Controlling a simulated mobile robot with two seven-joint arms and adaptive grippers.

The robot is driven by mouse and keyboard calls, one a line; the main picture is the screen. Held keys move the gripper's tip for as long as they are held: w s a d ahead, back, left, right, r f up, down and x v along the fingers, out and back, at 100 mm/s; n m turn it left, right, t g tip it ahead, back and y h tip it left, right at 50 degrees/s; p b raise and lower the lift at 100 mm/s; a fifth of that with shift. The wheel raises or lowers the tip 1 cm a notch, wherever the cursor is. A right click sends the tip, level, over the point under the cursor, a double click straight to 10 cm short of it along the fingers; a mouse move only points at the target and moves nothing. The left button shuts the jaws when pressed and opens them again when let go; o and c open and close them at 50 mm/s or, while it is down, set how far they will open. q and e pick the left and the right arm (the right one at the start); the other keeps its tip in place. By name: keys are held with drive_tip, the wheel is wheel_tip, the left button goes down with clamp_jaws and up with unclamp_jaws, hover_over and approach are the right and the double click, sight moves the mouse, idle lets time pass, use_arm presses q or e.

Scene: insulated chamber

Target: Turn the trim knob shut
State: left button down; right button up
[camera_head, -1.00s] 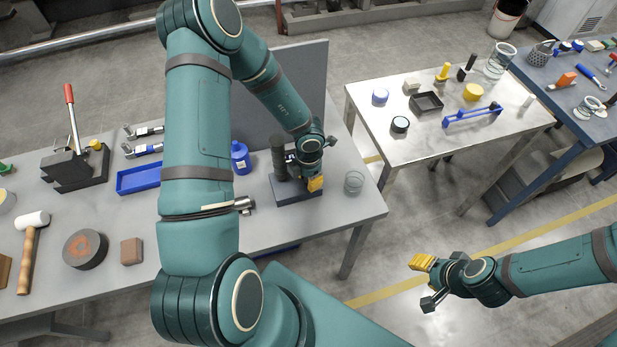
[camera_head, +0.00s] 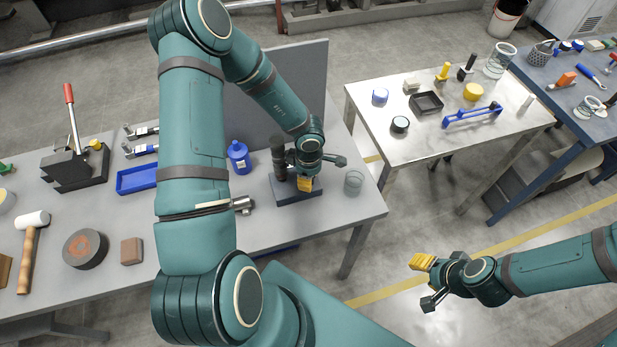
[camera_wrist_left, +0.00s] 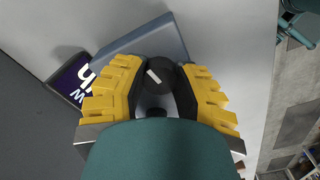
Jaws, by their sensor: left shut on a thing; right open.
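The trim knob (camera_wrist_left: 166,70) is black and round with a short white mark on its top, slanted in the left wrist view. My left gripper (camera_wrist_left: 161,80) has its yellow ribbed fingers on both sides of it and is shut on it. In the head view my left gripper (camera_head: 306,183) points down over a blue-grey base block (camera_head: 300,198) with a dark upright cylinder (camera_head: 278,158), and it hides the knob there. My right gripper (camera_head: 425,283) is open and empty, above the floor at the lower right.
A blue bottle (camera_head: 239,158) and a glass jar (camera_head: 353,182) stand close on either side of the base block. A grey upright panel (camera_head: 300,80) is behind. A blue tray (camera_head: 136,178) and a mallet (camera_head: 30,245) lie further left. A metal table (camera_head: 445,130) stands right.

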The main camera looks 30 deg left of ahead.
use_arm(q)
drive_tip(key=shift+m, duration=0.9)
drive_tip(key=c, duration=0.6)
unclamp_jaws()
drive_tip(key=shift+c, duration=0.2)
wheel_tip(320, 180, up, 12)
drive_tip(key=shift+f, duration=0.1)
